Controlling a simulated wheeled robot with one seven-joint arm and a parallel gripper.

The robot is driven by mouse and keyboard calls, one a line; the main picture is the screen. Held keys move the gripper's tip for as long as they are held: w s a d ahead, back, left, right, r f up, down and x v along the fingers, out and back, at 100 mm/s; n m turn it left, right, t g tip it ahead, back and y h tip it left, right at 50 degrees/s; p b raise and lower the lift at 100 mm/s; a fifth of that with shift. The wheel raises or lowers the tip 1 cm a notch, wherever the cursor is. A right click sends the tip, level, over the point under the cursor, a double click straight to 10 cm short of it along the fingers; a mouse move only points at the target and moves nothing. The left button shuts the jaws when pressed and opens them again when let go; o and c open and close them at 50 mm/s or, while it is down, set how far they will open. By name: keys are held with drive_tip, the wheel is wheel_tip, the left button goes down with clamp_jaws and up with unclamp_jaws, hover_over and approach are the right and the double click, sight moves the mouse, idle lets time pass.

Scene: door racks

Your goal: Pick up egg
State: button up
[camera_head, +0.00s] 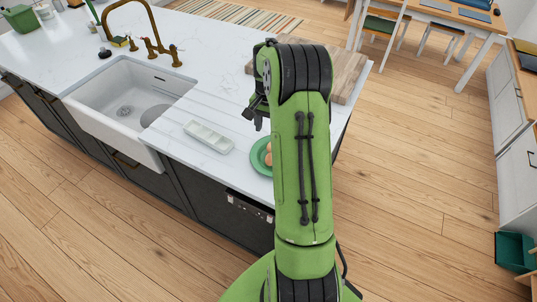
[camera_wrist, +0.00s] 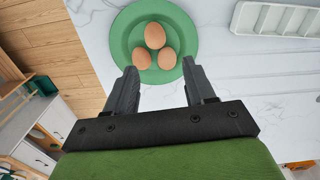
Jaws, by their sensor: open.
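Three brown eggs sit close together on a round green plate (camera_wrist: 184,27) in the wrist view: one egg (camera_wrist: 155,35) at the top, one egg (camera_wrist: 141,58) at lower left, one egg (camera_wrist: 167,58) at lower right. In the head view the plate (camera_head: 258,160) and part of an egg (camera_head: 268,158) show beside my arm, which hides the rest. My gripper (camera_wrist: 160,72) is open and empty. In the wrist view its fingertips appear on either side of the two lower eggs. I cannot tell its exact height above the plate.
A white compartment tray (camera_head: 208,136) lies on the white counter (camera_head: 185,115) left of the plate. A white sink (camera_head: 125,100) with a brass faucet (camera_head: 152,42) is farther left. A wooden board (camera_head: 345,72) lies behind my arm. The counter's edge is close to the plate.

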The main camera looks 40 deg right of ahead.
drive_tip(key=f, duration=0.9)
drive_tip(key=s+f, duration=0.1)
drive_tip(key=f, duration=0.4)
drive_tip(key=shift+d+f+p, duration=0.25)
drive_tip(key=shift+d+p, duration=0.05)
drive_tip(key=shift+p, duration=0.1)
drive_tip(key=c, duration=0.4)
